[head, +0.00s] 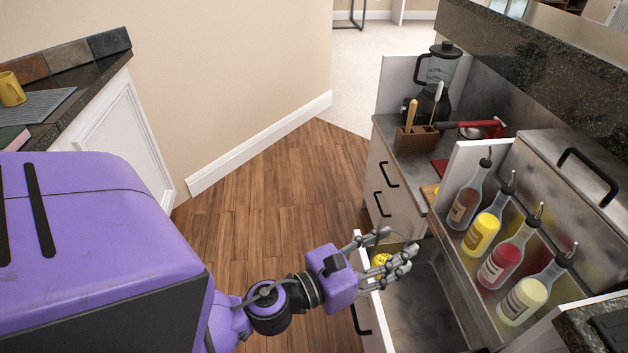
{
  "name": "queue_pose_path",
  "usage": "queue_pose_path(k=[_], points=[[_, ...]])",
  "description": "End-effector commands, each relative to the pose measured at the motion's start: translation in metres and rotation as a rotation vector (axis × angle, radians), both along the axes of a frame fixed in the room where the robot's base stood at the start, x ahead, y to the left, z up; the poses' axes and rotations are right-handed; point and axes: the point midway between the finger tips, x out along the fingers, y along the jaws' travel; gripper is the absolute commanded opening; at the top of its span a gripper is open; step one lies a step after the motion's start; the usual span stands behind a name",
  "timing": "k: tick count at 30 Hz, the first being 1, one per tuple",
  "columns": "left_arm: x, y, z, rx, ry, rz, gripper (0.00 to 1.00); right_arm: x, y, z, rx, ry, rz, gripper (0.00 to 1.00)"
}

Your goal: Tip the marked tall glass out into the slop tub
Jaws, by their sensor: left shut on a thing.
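My left gripper (388,252) reaches in from the left, over the near-left edge of an open metal basin (425,305). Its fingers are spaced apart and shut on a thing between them. A small yellow patterned patch (381,260) shows between the fingers; it appears to belong to the marked tall glass. The glass's outline is not clear, and its contents and tilt cannot be told. I cannot pick out the slop tub for certain. My right gripper is not in view.
Several pour-spout bottles (484,232) stand in a rack right of the basin. Behind are a wooden caddy (415,139), a blender (438,75) and a red-handled tool (468,125). A yellow mug (11,90) is on the left counter. The wooden floor (265,205) is clear.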

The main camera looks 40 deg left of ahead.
Motion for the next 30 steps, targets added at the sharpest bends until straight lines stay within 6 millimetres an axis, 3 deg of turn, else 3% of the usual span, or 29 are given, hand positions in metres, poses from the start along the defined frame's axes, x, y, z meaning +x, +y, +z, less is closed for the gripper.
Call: queue_pose_path(k=[1, 3, 21, 30], points=[[0.008, 0.002, -0.017, 0.005, 0.0, -0.022, 0.08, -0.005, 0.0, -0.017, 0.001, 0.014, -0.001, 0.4], [0.018, 0.006, -0.028, 0.007, 0.0, -0.046, 0.08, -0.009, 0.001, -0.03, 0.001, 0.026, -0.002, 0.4], [0.108, 0.046, -0.122, 0.006, -0.001, -0.231, 0.08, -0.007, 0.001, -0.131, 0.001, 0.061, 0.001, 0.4], [0.14, 0.065, -0.152, 0.008, -0.003, -0.287, 0.08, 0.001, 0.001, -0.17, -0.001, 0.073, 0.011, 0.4]])
